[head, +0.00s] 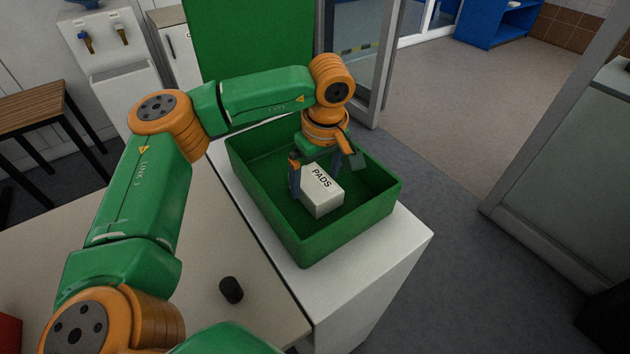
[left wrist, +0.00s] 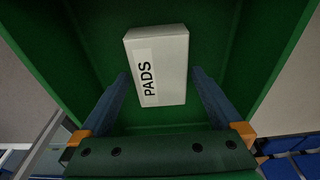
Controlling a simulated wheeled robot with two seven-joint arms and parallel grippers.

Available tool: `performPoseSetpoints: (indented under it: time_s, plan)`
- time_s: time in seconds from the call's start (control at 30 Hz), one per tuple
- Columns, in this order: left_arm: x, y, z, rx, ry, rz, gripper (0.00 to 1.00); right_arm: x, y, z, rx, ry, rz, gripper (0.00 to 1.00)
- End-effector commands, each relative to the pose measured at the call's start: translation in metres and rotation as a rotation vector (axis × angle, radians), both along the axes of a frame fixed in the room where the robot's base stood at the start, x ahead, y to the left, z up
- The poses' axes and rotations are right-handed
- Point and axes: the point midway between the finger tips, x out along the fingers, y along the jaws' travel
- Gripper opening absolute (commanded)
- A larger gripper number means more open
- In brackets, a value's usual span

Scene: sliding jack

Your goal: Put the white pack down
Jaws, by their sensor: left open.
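The white pack (head: 322,192), a box lettered PADS, is inside the green bin (head: 376,218). It also shows in the left wrist view (left wrist: 172,70), between the fingers and a little ahead of them. My left gripper (head: 322,172) is inside the bin at the pack, with one finger on each side. My right gripper is not in view.
The bin stands on a white stand (head: 390,265) beside a pale table (head: 215,315). A small black cylinder (head: 231,290) is on the table near its edge. The bin walls rise around my gripper. Grey floor (head: 450,200) lies open to the right.

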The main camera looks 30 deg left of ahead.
Motion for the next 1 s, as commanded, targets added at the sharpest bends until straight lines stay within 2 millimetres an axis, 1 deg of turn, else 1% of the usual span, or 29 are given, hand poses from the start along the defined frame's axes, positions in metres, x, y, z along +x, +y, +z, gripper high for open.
performPoseSetpoints:
  time_s: [0.03, 0.2, 0.3, 0.4, 0.53, 1.0]
  plan:
    - [0.000, -0.002, 0.011, -0.002, -0.007, -0.002, 1.00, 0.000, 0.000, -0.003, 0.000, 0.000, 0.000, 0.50]
    - [-0.002, -0.009, 0.061, 0.000, -0.006, 0.000, 1.00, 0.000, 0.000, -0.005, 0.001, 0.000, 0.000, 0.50]
    - [-0.004, -0.012, 0.085, 0.000, -0.004, -0.003, 1.00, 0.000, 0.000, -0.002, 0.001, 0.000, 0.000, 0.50]
    - [-0.005, -0.014, 0.098, 0.000, -0.002, -0.001, 1.00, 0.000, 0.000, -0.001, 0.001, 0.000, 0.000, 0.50]
    - [-0.006, -0.015, 0.103, 0.000, -0.001, -0.002, 1.00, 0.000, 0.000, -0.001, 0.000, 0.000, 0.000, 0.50]
    - [-0.006, -0.015, 0.102, 0.000, -0.001, -0.002, 1.00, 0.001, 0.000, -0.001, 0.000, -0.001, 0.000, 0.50]
